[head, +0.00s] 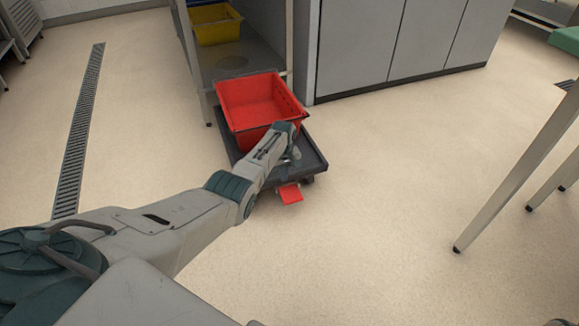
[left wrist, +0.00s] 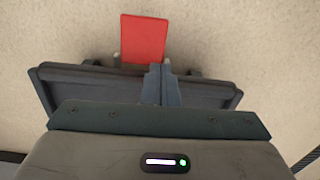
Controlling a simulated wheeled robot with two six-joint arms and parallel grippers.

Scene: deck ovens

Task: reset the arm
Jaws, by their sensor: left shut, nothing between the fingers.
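My left arm reaches from the lower left of the head view to a dark wheeled dolly. My left gripper (head: 296,155) is over the near part of the dolly, beside a red crate. In the left wrist view the fingers of the left gripper (left wrist: 161,82) are together with nothing between them. Behind them are the dolly's dark edge and a red pedal-like flap. Whether the fingers touch the dolly I cannot tell. My right gripper is not in view.
The red crate (head: 262,100) stands on the dolly (head: 312,160), whose red flap (head: 290,193) sticks out at the front. A yellow crate (head: 217,27) sits on a low shelf behind. Grey cabinets (head: 420,40) stand at the back. Table legs (head: 520,180) are at right; floor between is clear.

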